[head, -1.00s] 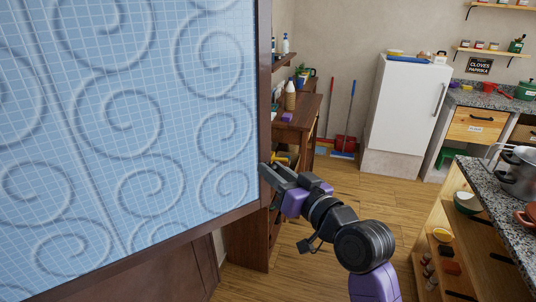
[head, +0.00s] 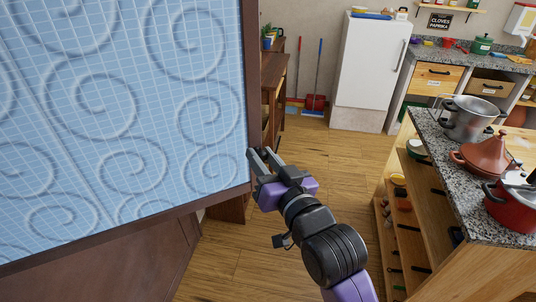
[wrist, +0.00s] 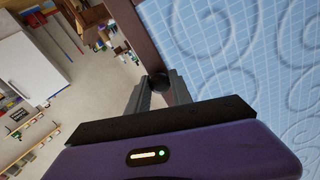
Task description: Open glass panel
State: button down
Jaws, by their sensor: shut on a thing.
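The glass panel (head: 110,110) is a blue tiled pane with raised swirls in a dark wooden frame. It fills the left of the head view and also shows on the right of the wrist view (wrist: 245,45). A dark round knob (wrist: 160,82) sits on the frame near its edge in the wrist view. My gripper (head: 257,154) is at the lower right edge of the frame. In the wrist view, its fingers (wrist: 160,88) are shut on the knob, one on each side.
A wooden shelf unit (head: 274,85) stands behind the panel edge. A white fridge (head: 368,65) is at the back. A counter island (head: 440,155) with pots stands on the right. Wooden floor (head: 330,165) is clear between panel and island.

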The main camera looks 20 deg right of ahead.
jog(key=c, duration=1.1)
grip_release()
jog(key=shift+c, duration=0.2)
jog(key=s+b, duration=0.2)
jog(key=s, duration=0.5)
jog(key=shift+s+d, duration=0.2)
jog(key=shift+s, duration=0.2)
